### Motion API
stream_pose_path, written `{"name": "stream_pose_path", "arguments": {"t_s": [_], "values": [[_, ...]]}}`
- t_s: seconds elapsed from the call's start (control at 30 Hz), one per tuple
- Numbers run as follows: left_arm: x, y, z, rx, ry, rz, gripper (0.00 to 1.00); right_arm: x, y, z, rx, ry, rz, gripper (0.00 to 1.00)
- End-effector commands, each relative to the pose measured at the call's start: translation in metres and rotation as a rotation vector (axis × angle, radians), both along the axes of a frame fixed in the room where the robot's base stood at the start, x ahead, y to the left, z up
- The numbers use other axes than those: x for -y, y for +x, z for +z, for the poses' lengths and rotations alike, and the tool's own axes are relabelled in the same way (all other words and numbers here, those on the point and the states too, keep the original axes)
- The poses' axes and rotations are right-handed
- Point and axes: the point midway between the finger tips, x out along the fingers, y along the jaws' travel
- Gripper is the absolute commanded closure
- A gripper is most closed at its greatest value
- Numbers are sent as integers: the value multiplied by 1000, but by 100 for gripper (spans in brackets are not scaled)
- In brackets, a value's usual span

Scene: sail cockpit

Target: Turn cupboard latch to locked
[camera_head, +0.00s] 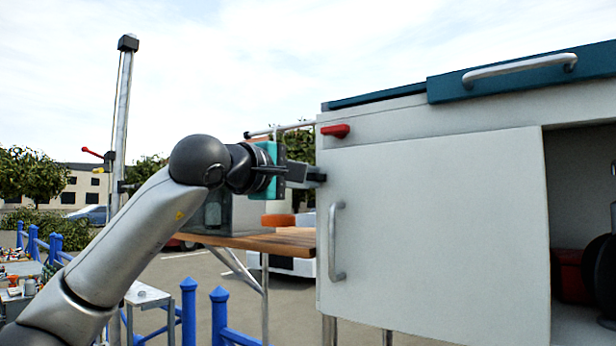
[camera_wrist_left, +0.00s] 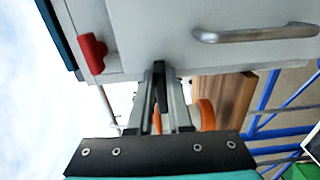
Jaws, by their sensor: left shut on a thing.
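The white cupboard (camera_head: 430,235) stands at the right in the head view. A red latch-like knob (camera_head: 336,130) sits near its top left corner; it also shows in the left wrist view (camera_wrist_left: 93,52). My left gripper (camera_head: 316,175) is at the cupboard's left edge, below the red knob and apart from it. Its fingers (camera_wrist_left: 160,72) are shut on a narrow dark piece (camera_wrist_left: 161,98), mostly hidden between them. I cannot tell whether this piece belongs to the cupboard. My right gripper is not in view.
A silver bar handle (camera_head: 337,241) is on the cupboard front, below my left gripper. The cupboard is open at the right, with red and dark things inside. A wooden tabletop (camera_head: 262,243) lies behind my arm. Blue fence posts (camera_head: 219,312) stand at the lower left.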

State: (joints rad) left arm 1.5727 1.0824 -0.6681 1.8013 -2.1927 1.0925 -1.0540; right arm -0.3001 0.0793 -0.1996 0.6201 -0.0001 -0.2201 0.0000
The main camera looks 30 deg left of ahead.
Motion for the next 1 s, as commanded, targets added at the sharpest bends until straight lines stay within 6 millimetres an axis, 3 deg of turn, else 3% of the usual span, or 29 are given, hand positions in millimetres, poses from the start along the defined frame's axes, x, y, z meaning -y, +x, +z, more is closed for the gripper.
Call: {"name": "stream_pose_path", "arguments": {"t_s": [0.03, 0.07, 0.33, 0.67, 0.77, 1.0], "values": [[-1, 1, -3, -9, 4, 5, 100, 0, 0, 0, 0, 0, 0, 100], [-1, 1, -3, -9, 4, 5, 82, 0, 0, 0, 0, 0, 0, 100], [-1, 0, -1, -4, 1, 3, 52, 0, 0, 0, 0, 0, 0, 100], [-1, -6, 0, 2, 1, 1, 52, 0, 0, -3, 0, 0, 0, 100], [-2, -18, -1, 3, 2, 3, 52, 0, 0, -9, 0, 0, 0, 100], [-7, -74, -2, 4, 3, 4, 52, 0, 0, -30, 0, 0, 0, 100]]}}
